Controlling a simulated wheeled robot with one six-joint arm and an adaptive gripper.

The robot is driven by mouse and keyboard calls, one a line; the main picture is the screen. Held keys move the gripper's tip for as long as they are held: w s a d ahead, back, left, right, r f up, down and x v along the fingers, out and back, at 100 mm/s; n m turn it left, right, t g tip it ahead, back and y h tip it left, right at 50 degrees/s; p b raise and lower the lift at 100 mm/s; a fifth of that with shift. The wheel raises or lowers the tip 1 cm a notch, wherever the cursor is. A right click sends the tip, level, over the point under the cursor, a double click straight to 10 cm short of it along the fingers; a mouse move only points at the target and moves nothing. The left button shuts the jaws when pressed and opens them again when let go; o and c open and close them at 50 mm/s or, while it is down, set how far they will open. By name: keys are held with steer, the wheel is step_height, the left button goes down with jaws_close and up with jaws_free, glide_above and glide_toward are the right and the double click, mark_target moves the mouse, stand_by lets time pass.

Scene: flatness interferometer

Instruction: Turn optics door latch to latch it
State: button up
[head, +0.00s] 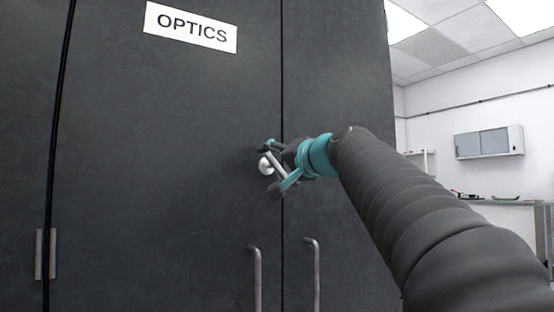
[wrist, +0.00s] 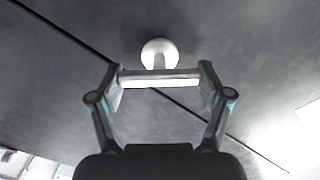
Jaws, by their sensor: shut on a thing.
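The optics door (head: 150,130) is a dark grey panel with a white OPTICS label (head: 191,26) near its top. The latch is a round pale knob (head: 265,166) with a light bar, at the door's right edge beside the dark seam. In the wrist view the round knob (wrist: 159,52) sits just beyond the bar (wrist: 160,79), which spans between the fingers. My gripper (head: 272,170) is at the latch, and in the wrist view my gripper (wrist: 160,84) has its two fingers against the ends of the bar. Its fingers partly hide the latch in the head view.
Two vertical pull handles (head: 256,278) (head: 315,272) stand below the latch, either side of the seam. A hinge (head: 45,254) is at the door's left. A wall cabinet (head: 489,142) and a counter (head: 500,201) are far off at right.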

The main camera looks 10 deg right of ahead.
steer(key=m+p, duration=0.1)
steer(key=m, duration=0.3)
steer(key=shift+m+p, duration=0.3)
steer(key=shift+p, duration=0.05)
steer(key=shift+f+m+p, duration=0.1)
steer(key=shift+m+p, duration=0.55)
steer(key=shift+m, duration=0.95)
steer(key=o, duration=1.1)
steer(key=v, duration=1.2)
